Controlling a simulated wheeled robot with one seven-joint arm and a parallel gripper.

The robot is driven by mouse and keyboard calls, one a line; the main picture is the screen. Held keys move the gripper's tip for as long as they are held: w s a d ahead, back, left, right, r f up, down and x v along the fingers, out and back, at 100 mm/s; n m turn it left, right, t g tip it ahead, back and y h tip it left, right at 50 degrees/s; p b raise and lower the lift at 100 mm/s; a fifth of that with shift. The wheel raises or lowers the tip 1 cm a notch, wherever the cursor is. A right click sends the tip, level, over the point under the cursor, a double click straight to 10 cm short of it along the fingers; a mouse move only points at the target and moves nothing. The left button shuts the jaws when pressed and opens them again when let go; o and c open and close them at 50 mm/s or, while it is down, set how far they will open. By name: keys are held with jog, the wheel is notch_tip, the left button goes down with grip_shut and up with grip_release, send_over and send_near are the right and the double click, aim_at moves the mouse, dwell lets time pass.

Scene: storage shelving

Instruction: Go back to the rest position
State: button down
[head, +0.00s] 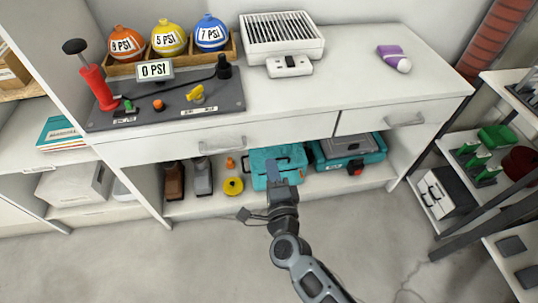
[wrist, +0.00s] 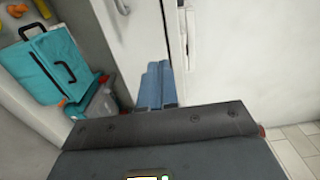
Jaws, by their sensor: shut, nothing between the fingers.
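My gripper (head: 273,170) is in front of the open lower shelf, over the front of a teal case (head: 262,160), and hides part of it. In the wrist view my gripper's blue-grey fingers (wrist: 158,82) are together with nothing between them. A teal case with a black handle (wrist: 45,62) shows to their left in the wrist view. I cannot tell from these views whether the fingers touch anything.
The white counter (head: 350,95) and its drawers (head: 215,143) overhang the lower shelf. A second teal toolbox (head: 347,152) stands on the right of that shelf. A dark-framed rack (head: 470,225) stands at the right. The grey floor (head: 180,265) in front is clear.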

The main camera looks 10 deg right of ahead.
jog(key=shift+s, duration=0.3)
jog(key=shift+s, duration=0.1)
jog(key=s+d+r+n, duration=0.1)
jog(key=s+d+n, duration=0.2)
jog(key=s, duration=0.5)
jog(key=s+d+r+n+y+p, duration=0.1)
jog(key=s+d+r+n, duration=0.15)
jog(key=s, duration=0.45)
jog(key=s+d+r+n, duration=0.1)
jog(key=s+d+n, duration=0.25)
jog(key=s, duration=0.45)
jog(key=s+d+r+n+g, duration=0.2)
jog(key=s+r+n, duration=0.7)
jog(key=s+r, duration=0.6)
jog(key=shift+s+d+g+p, duration=0.4)
jog(key=shift+s+g, duration=0.2)
jog(key=shift+s, duration=0.2)
